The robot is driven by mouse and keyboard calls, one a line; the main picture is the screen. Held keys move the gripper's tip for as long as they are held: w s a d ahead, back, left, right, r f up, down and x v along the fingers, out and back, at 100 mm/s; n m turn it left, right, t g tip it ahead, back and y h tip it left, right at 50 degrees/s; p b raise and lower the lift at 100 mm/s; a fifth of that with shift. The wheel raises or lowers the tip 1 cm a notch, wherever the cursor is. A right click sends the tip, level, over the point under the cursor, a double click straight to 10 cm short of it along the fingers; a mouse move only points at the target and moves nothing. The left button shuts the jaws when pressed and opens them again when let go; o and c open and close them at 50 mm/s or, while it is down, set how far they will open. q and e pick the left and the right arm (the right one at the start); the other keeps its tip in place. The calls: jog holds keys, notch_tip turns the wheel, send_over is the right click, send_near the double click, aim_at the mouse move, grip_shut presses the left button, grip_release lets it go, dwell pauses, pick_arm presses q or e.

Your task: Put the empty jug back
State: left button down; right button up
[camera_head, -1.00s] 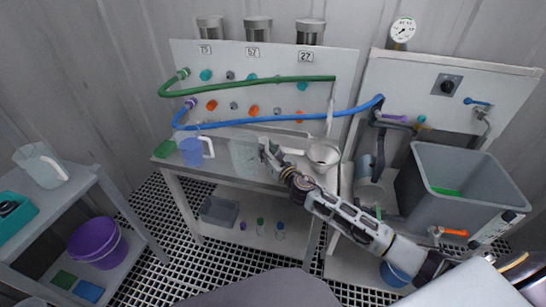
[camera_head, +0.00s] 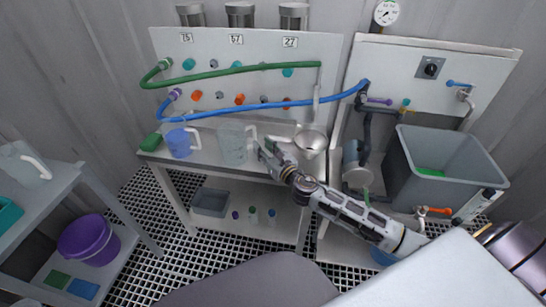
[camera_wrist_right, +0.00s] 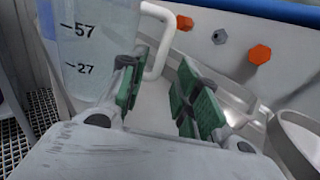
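A clear jug (camera_head: 231,146) with a white handle stands upright on the bench. It fills the upper left of the right wrist view (camera_wrist_right: 92,45), with marks 57 and 27; whether it holds liquid I cannot tell. My right gripper (camera_head: 263,150) is just right of its handle. In the wrist view its green-padded fingers (camera_wrist_right: 160,95) are apart with nothing held between them, and the handle shows beyond the left finger. A blue jug (camera_head: 179,143) stands to the left on the bench. Another clear jug (camera_head: 20,165) stands on the left cart. My left gripper is out of view.
A metal funnel-like bowl (camera_head: 310,141) is right of my gripper. A green block (camera_head: 151,142) lies at the bench's left end. Blue (camera_head: 255,109) and green hoses (camera_head: 235,70) cross the panel behind. A grey bin (camera_head: 449,170) stands at right, a purple bucket (camera_head: 88,240) on the cart's lower shelf.

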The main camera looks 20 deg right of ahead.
jog(key=shift+s+d, duration=0.2)
jog(key=shift+s, duration=0.7)
jog(key=shift+s+d, duration=0.15)
jog(key=shift+s, duration=0.8)
jog(key=shift+s+d, duration=0.2)
jog(key=shift+s, duration=0.7)
